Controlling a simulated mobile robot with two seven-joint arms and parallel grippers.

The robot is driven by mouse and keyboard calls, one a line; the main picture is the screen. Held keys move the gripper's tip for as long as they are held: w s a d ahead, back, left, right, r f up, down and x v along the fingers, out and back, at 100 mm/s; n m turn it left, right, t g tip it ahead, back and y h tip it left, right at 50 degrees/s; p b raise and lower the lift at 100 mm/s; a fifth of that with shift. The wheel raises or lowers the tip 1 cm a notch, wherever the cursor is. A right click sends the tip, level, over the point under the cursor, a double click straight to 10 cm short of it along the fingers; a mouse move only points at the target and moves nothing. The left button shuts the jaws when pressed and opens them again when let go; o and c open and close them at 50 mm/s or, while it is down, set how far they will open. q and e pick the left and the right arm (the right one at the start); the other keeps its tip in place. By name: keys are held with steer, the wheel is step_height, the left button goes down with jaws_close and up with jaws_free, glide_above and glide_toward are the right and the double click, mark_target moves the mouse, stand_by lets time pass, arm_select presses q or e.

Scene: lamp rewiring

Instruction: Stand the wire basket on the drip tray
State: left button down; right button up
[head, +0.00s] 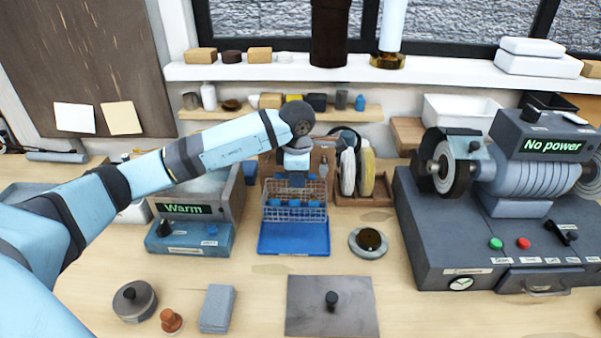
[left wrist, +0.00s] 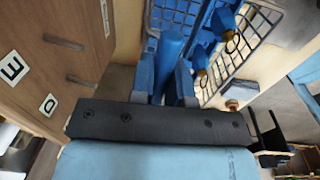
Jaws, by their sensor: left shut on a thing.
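The wire basket (head: 295,214), a pale wire grid with several blue pieces in it, is at the middle of the bench, over the back part of the blue drip tray (head: 293,246). I cannot tell whether it touches the tray. My left gripper (head: 297,182) is above the basket's back part, pointing down and shut on it. In the left wrist view, the gripper's blue fingers (left wrist: 171,85) close around a blue bar beside the basket's dark grid (left wrist: 238,50). The fingertips are partly hidden in the head view. My right gripper is out of view.
A unit reading "Warm" (head: 187,237) stands left of the tray. A round metal dish (head: 369,242) is close on its right, and a grey grinder base (head: 440,240) stands farther right. A rack with discs (head: 366,172) is behind. A grey plate (head: 331,310) lies in front.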

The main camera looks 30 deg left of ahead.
arm_select(q)
steer(key=shift+a+f, duration=0.15)
steer(key=shift+f, duration=0.15)
steer(key=shift+f+b, duration=1.75)
steer(key=shift+f, duration=1.2)
step_height(320, 180, down, 2)
steer(key=shift+f+b, duration=0.2)
steer(key=shift+b, duration=0.5)
steer(key=shift+f, duration=0.35)
steer(key=shift+f+b, duration=0.1)
steer(key=shift+b, duration=0.2)
